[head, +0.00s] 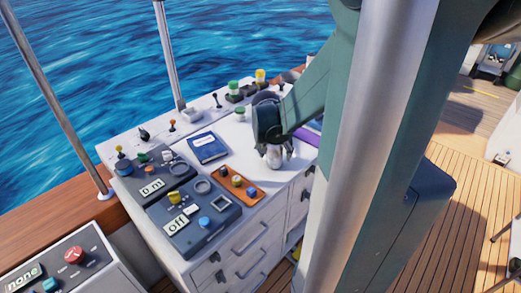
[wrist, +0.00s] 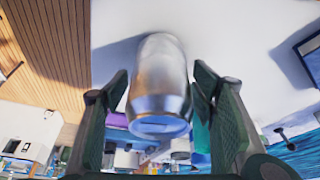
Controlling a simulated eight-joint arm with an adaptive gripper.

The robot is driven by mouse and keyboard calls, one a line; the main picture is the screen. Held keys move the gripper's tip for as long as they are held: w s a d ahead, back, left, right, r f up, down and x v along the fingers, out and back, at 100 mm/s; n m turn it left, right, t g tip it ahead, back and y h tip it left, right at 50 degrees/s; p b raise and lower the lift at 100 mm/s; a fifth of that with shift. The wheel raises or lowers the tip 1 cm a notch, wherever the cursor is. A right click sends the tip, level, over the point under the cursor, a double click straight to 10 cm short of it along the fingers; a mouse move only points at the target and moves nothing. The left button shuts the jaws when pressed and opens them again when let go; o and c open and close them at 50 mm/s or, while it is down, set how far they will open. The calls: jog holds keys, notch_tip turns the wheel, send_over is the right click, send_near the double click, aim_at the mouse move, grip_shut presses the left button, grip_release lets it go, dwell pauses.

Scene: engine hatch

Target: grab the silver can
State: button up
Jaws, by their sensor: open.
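The silver can (wrist: 160,80) stands on the white counter top (wrist: 235,30) and fills the middle of the wrist view. My gripper (wrist: 160,85) is open, with one dark finger on each side of the can. A gap shows between the can and each finger in the wrist view. In the head view my gripper (head: 273,155) points down at the counter, and the can (head: 274,157) shows between its fingers, partly hidden by them.
A blue book (head: 208,147) lies left of my gripper. An orange panel with knobs (head: 236,183) lies in front. Control boxes (head: 196,215) stand further left. Green and yellow knobs (head: 240,90) are behind. A purple object (head: 308,135) lies right of the gripper.

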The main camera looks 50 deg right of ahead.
jog(key=shift+d+f, duration=0.25)
jog(key=shift+f, duration=0.35)
jog(key=c, duration=0.9)
